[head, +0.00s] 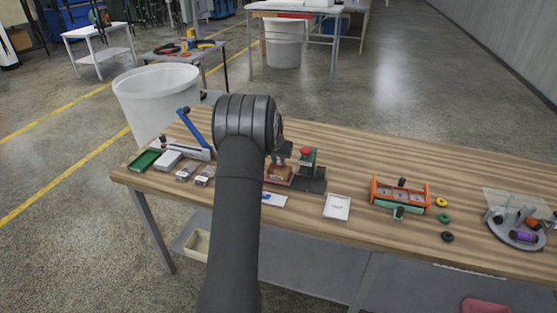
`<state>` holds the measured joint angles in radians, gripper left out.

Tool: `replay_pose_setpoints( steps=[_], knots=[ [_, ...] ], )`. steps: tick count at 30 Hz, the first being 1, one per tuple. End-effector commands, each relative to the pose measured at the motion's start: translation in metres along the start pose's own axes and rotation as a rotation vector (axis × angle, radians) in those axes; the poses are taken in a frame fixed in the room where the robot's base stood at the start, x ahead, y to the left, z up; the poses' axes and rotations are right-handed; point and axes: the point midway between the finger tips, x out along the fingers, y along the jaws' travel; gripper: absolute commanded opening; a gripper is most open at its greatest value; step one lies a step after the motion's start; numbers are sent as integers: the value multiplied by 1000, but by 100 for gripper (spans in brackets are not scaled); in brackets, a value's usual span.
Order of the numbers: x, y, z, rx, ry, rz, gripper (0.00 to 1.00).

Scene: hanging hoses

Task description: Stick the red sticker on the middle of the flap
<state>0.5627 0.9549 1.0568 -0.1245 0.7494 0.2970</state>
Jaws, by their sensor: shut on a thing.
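My gripper (283,155) shows in the head view just right of my arm's dark wrist, which hides part of it. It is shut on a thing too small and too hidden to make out. Below it is a small brown box-like piece (280,173) on a reddish base; I cannot tell if the gripper touches it. I cannot make out the flap clearly. No red sticker shows plainly. A white card with a blue mark (274,200) lies on the table in front, partly behind my arm.
A green device with a red knob (305,152) stands close right of my gripper. A white tray (337,207), an orange-and-green fixture (399,193) and a round grey tray (515,238) lie farther right. A blue-handled tool (195,132) stands left. Bare wood lies behind the fixture.

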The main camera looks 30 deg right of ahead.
Motion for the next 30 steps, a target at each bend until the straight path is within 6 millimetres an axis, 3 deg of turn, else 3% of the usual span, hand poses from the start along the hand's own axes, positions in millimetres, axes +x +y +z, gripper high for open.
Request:
replay_pose_setpoints(
  steps=[30],
  knots=[
    [7,0,3,0,-1,0,0]
  ],
)
